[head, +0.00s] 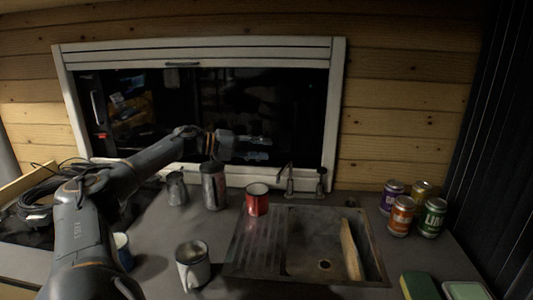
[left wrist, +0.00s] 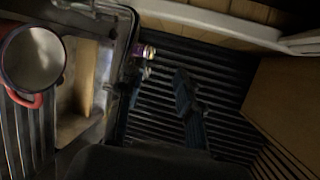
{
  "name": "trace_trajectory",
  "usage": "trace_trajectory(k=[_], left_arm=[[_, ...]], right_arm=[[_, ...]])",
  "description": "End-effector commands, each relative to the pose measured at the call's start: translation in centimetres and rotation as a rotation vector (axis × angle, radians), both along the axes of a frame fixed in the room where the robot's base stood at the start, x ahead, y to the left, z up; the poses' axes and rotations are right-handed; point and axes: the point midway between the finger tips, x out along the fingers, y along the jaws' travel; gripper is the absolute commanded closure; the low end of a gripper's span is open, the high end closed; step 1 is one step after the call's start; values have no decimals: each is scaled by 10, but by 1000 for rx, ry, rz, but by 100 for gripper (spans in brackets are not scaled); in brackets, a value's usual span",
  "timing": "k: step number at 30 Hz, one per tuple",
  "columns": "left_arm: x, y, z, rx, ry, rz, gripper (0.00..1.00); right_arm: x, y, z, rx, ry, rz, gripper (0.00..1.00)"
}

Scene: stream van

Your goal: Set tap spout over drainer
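The metal tap (head: 290,180) stands behind the sink, below the window frame. Its thin spout appears to slant down to the left, near the drainer's back edge; its exact reach is too small to tell. The ribbed drainer (head: 254,245) is the sink's left part, with the basin (head: 318,245) on the right. My left gripper (head: 270,148) is in front of the dark window, above and left of the tap, with its two fingers apart and empty. Its fingers also show dark in the left wrist view (left wrist: 160,95). My right gripper is not in view.
A red mug (head: 257,203) stands at the drainer's back left corner. A wooden board (head: 350,250) leans in the basin. A white mug (head: 194,270) and metal canisters (head: 213,190) stand left of the sink. Several drink cans (head: 402,216) stand right. A sponge (head: 418,287) lies front right.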

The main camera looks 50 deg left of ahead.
Motion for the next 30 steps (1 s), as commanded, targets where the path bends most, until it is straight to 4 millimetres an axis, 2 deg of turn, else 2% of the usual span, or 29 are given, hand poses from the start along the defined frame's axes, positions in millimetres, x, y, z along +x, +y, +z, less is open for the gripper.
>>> trace_trajectory(k=[30], left_arm=[[-60, 40, 8, 4, 1, 3, 65]], right_arm=[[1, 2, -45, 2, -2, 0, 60]])
